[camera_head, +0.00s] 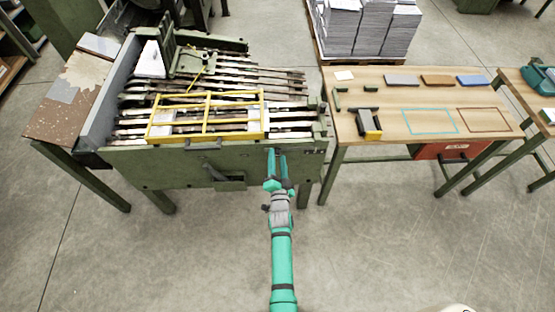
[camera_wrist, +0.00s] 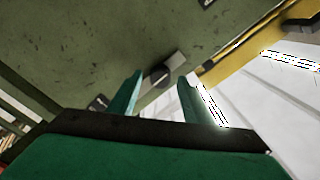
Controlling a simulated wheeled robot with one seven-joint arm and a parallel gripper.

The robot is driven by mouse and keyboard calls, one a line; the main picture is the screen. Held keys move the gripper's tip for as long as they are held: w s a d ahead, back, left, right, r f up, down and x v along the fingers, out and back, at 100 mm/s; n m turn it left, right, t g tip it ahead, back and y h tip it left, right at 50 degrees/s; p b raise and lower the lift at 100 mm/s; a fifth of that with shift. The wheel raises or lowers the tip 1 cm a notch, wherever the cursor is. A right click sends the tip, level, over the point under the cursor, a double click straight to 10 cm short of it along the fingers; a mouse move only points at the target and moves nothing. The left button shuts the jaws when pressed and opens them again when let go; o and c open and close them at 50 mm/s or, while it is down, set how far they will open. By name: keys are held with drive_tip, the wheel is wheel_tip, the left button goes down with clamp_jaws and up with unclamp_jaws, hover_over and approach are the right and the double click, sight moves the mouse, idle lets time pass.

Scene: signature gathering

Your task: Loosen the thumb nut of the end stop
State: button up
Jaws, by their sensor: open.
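My gripper (camera_head: 277,153) is open, its two green fingers held at the right end of the front of the green machine (camera_head: 165,172). In the wrist view, a small dark round knob (camera_wrist: 158,75), which looks like the thumb nut, sits beside a light grey plate (camera_wrist: 173,66) on a green surface. The plate may be part of the end stop. The knob shows between my fingertips. Nothing is visibly gripped, and I cannot tell whether the fingers touch the knob. In the head view the nut is too small to make out.
A yellow guard frame (camera_head: 207,112) lies over the machine's bed; a yellow bar (camera_wrist: 235,55) shows beside my right finger in the wrist view. A wooden workbench (camera_head: 390,118) stands to the right, with a black-and-yellow tool (camera_head: 370,128). Paper stacks (camera_head: 355,30) stand behind. The front floor is clear.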

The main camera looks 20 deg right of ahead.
drive_tip(key=c, duration=1.1)
drive_tip(key=shift+o, duration=0.2)
drive_tip(key=shift+n, duration=0.4)
drive_tip(key=n, duration=1.3)
drive_tip(key=shift+a+n, duration=0.1)
drive_tip(key=shift+n, duration=1.9)
